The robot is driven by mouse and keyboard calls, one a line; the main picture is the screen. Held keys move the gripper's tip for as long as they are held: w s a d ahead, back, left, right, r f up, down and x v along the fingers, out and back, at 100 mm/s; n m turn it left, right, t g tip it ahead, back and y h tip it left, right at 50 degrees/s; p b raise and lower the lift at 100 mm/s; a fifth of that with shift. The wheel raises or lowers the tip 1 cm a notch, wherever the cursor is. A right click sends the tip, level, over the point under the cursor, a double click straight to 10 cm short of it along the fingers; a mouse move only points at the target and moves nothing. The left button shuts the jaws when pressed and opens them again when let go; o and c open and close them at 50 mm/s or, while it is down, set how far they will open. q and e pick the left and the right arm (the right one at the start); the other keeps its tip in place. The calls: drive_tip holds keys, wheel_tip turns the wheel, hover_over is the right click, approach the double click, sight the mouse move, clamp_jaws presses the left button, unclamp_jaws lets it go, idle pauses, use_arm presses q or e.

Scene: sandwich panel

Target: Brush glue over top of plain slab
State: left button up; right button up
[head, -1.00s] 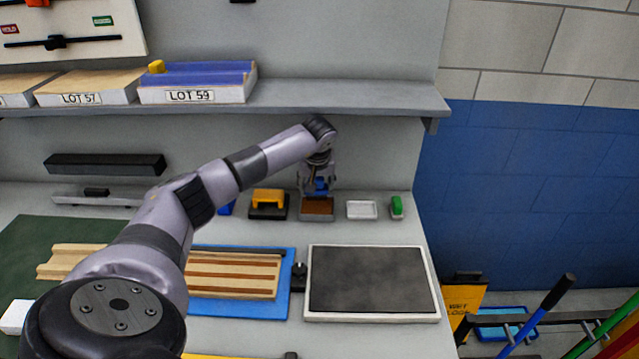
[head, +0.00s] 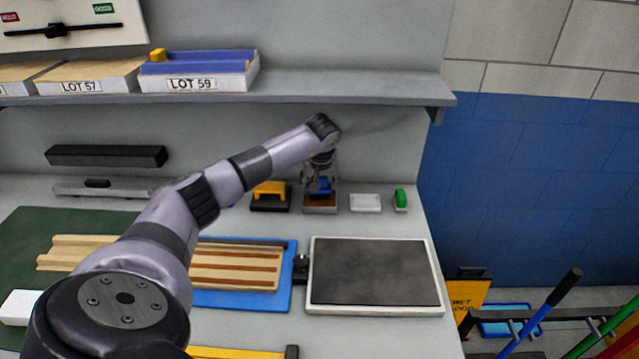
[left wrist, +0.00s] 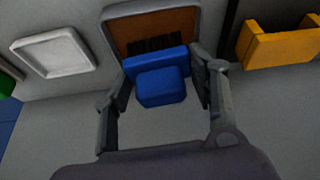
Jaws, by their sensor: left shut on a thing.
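My left gripper (head: 320,187) is shut on a blue brush (left wrist: 160,86) at the back of the bench. The brush's dark bristles point into a brown-filled tray (head: 320,210), which also shows in the left wrist view (left wrist: 150,20). Whether the bristles touch the brown surface is hard to tell. A dark grey flat panel (head: 375,272) in a white frame lies at the front right. A pale wooden piece with brown stripes (head: 235,268) lies on a blue base, partly behind my left arm. I cannot tell for certain which piece is the plain slab. My right gripper is not in view.
A yellow-handled tool (head: 270,193) stands left of the tray. A white dish (head: 365,202) and a green item (head: 401,199) stand right. A shelf (head: 340,85) with LOT-labelled slabs hangs above. A small dark knob (head: 301,263) sits between the striped piece and the panel.

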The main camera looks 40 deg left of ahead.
use_arm(q)
drive_tip(key=shift+f, duration=0.3)
drive_tip(key=shift+f+b, duration=0.15)
drive_tip(key=shift+b, duration=0.2)
idle(0.7)
drive_tip(key=shift+s+d+f, duration=0.1)
drive_tip(key=shift+f, duration=0.1)
idle(0.8)
drive_tip(key=shift+r, duration=0.1)
